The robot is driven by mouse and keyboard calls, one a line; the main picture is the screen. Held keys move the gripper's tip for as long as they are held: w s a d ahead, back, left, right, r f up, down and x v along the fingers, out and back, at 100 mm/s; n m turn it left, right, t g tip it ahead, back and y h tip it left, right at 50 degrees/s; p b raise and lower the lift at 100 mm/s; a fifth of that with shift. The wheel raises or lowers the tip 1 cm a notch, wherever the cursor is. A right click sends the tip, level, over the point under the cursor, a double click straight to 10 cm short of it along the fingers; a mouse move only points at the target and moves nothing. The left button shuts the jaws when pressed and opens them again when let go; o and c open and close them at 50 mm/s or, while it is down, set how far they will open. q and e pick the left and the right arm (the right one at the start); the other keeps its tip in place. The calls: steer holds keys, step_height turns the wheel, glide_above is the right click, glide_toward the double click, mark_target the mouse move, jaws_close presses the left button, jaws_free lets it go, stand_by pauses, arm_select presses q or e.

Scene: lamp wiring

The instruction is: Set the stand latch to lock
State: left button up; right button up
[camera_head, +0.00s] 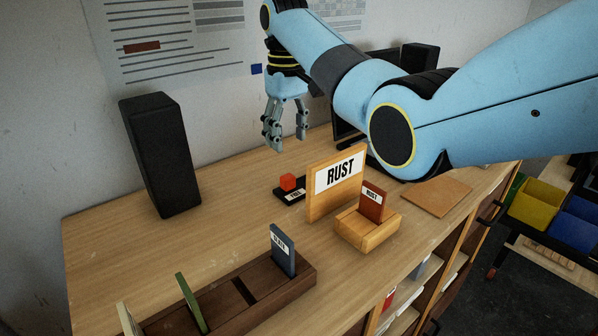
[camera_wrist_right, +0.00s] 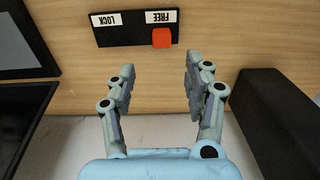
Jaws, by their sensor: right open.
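The stand latch is a small black plate (camera_head: 290,196) with a red-orange knob (camera_head: 288,182) on it. In the right wrist view the plate (camera_wrist_right: 133,36) shows upside-down LOCK and FREE labels. The red knob (camera_wrist_right: 162,38) is at the FREE end, and the LOCK end is bare. My right gripper (camera_head: 288,144) points down above the table, behind the latch. It is open and empty; in its wrist view the fingers (camera_wrist_right: 160,75) are spread and apart from the knob. My left gripper is in neither view.
A wooden stand (camera_head: 378,232) with a RUST board (camera_head: 323,200) and rust card (camera_head: 373,201) is close to the latch. A black speaker (camera_head: 160,155) stands left. A dark rack (camera_head: 240,312) holds several cards in front. Table between speaker and latch is clear.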

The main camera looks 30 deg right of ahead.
mark_target(288, 176)
step_height(288, 176, down, 10)
steer(key=shift+a+f+p, duration=0.15)
steer(key=shift+f+p, duration=0.1)
steer(key=shift+p, duration=0.1)
steer(key=shift+c, duration=0.3)
jaws_close()
